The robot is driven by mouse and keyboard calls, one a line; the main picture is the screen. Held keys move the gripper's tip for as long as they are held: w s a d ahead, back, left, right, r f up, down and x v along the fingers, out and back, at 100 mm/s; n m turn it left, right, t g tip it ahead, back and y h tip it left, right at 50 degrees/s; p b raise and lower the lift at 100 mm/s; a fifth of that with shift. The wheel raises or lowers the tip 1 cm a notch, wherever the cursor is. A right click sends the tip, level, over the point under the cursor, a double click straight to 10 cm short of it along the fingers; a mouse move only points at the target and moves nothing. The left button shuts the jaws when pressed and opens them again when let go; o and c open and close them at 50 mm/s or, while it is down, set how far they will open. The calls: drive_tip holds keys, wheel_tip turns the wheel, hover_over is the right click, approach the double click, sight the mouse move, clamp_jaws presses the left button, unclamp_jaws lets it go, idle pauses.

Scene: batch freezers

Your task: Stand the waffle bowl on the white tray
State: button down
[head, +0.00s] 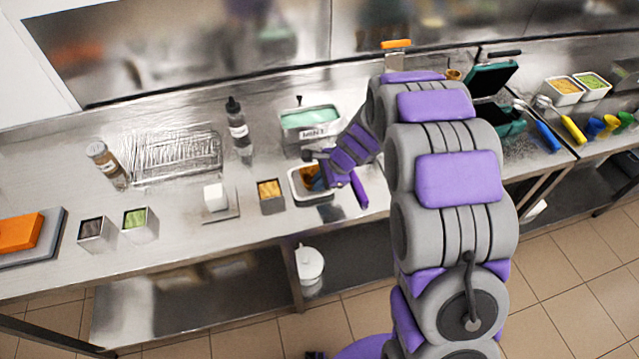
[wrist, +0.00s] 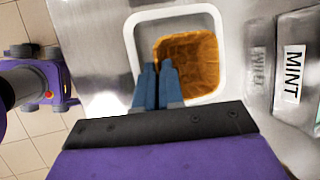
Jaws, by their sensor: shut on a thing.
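The waffle bowl (wrist: 190,62) is golden brown with a ridged wall. In the wrist view it sits inside the rim of the white tray (wrist: 131,40). My gripper (wrist: 158,68) is shut on the near left part of the bowl's wall, with both blue fingers close together. In the head view, my gripper (head: 318,180) is over the white tray (head: 300,195) and hides part of the bowl (head: 304,178). I cannot tell whether the bowl's base touches the tray floor.
A steel tub labelled MINT (head: 310,128) stands just behind the tray. A small container with orange contents (head: 270,197) is to its left. Bare steel counter shows near the front edge.

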drive_tip(key=shift+a, duration=0.4)
drive_tip(key=c, duration=1.5)
unclamp_jaws()
drive_tip(key=shift+a, duration=0.2)
drive_tip(key=shift+c, duration=0.2)
drive_tip(key=shift+d+r, duration=0.15)
drive_tip(key=shift+d, duration=0.3)
drive_tip(key=p+v, duration=0.3)
drive_tip(key=v, duration=0.8)
drive_tip(key=s+d+r+n+g+h, duration=0.1)
drive_tip(key=s+d+r+n, duration=0.2)
drive_tip(key=s, duration=0.9)
drive_tip(key=s+d+r+n+g+h, duration=0.1)
drive_tip(key=s+n, duration=0.5)
drive_tip(key=s, duration=0.6)
drive_tip(key=s+d+r+n+g+h, duration=0.1)
drive_tip(key=s+d+r+n+h, duration=0.2)
drive_tip(key=s, duration=1)
wheel_tip(320, 180, up, 3)
drive_tip(key=shift+d+r+n, duration=0.15)
drive_tip(key=shift+d+n, duration=1.05)
